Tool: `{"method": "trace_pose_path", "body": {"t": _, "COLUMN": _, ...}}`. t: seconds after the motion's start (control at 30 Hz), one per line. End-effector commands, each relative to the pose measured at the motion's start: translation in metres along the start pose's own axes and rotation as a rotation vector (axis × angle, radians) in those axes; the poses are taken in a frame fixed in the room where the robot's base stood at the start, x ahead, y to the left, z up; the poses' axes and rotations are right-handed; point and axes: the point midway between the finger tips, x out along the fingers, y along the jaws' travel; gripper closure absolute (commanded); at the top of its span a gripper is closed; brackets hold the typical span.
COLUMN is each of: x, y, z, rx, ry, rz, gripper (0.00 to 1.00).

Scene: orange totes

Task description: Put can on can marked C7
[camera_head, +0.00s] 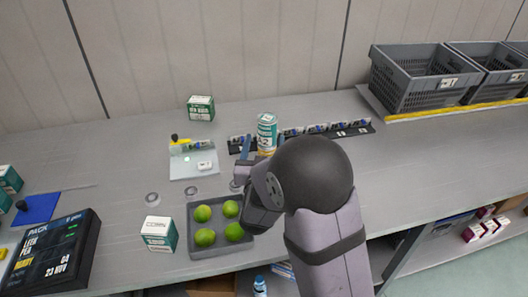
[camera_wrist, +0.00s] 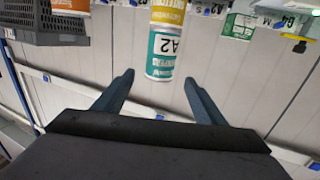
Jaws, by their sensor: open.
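A teal-and-white can (camera_head: 267,122) stands upright at the rail on the worktop, with a yellow section (camera_head: 265,151) below it. In the wrist view the teal can (camera_wrist: 162,56) carries a label reading A2, and a yellow part (camera_wrist: 168,14) adjoins it across a pale seam. This looks like two stacked cans, but I cannot be sure. No C7 marking is readable. My gripper (camera_wrist: 159,78) is open and empty, its fingers pointing toward the cans. The teal can appears between the fingertips in the picture; its exact depth is unclear. My arm hides part of the rail.
A grey tray (camera_head: 222,260) with several green fruits is left of my arm. A green-white box (camera_head: 158,234) stands beside it, another box (camera_head: 201,107) at the back. A light board (camera_head: 180,172) with small items lies left of the cans. Grey crates (camera_head: 415,85) stand back right.

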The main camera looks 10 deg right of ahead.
Motion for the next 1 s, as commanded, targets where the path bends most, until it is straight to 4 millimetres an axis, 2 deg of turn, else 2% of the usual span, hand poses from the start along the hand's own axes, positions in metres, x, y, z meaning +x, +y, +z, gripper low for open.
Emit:
{"method": "trace_pose_path", "body": {"t": 0.1, "x": -0.014, "y": -0.001, "z": 0.000, "rx": 0.000, "ry": 0.001, "rz": -0.002, "gripper": 0.35}}
{"method": "trace_pose_path", "body": {"t": 0.3, "x": -0.024, "y": 0.000, "z": 0.000, "rx": 0.000, "ry": 0.000, "rz": 0.000, "gripper": 0.35}}
{"method": "trace_pose_path", "body": {"t": 0.8, "x": -0.024, "y": 0.000, "z": 0.000, "rx": 0.000, "ry": -0.002, "rz": -0.001, "gripper": 0.35}}
{"method": "trace_pose_path", "body": {"t": 1.0, "x": -0.024, "y": -0.009, "z": 0.007, "rx": 0.017, "ry": -0.096, "rz": -0.051, "gripper": 0.35}}
